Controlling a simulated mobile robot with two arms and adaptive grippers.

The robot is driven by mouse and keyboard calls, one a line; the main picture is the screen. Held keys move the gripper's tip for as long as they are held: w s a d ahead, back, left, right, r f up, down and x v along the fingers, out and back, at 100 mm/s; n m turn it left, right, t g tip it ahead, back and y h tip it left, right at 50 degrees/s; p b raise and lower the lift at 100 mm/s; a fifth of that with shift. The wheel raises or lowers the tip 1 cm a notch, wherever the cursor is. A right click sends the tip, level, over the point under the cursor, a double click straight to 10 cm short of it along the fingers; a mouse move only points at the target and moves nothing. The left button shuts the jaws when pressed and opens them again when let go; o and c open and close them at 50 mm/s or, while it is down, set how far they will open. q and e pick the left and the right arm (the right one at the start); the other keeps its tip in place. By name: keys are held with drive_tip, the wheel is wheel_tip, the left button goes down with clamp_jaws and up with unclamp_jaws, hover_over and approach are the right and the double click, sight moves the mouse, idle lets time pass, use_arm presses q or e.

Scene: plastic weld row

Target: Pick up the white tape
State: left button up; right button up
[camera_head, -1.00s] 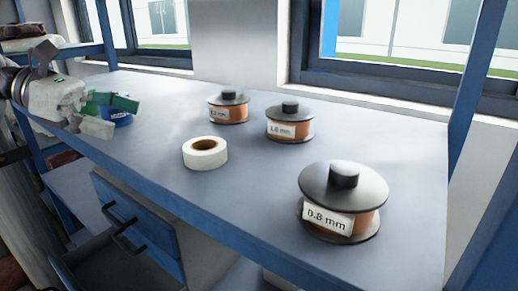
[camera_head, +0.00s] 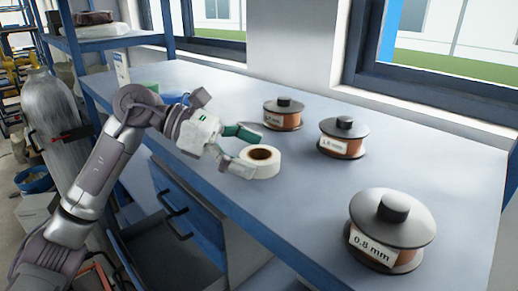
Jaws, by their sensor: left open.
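The white tape (camera_head: 262,165) is a roll lying flat on the grey-blue workbench (camera_head: 300,215), near its front edge. My left gripper (camera_head: 246,150) comes in from the left, with its fingers spread apart at the roll's left side. The green finger is behind and left of the roll. The pale finger is at the roll's front left and overlaps its edge in the picture; I cannot tell if it touches. The gripper is open and holds nothing. My right gripper is not in view.
Copper wire spools stand on the bench: a large 0.8 mm one (camera_head: 388,235) at the front right, one in the middle (camera_head: 343,140) and one behind the tape (camera_head: 283,115). A blue drawer (camera_head: 195,200) is below. A grey cylinder (camera_head: 52,125) stands at far left.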

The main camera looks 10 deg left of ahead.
use_arm(q)
drive_tip(key=shift+x, duration=0.8)
drive_tip(key=shift+a, duration=0.1)
drive_tip(key=c, duration=1)
drive_tip(key=shift+c, duration=1)
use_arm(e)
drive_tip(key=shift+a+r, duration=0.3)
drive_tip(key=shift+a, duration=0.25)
use_arm(q)
drive_tip(key=shift+r, duration=0.2)
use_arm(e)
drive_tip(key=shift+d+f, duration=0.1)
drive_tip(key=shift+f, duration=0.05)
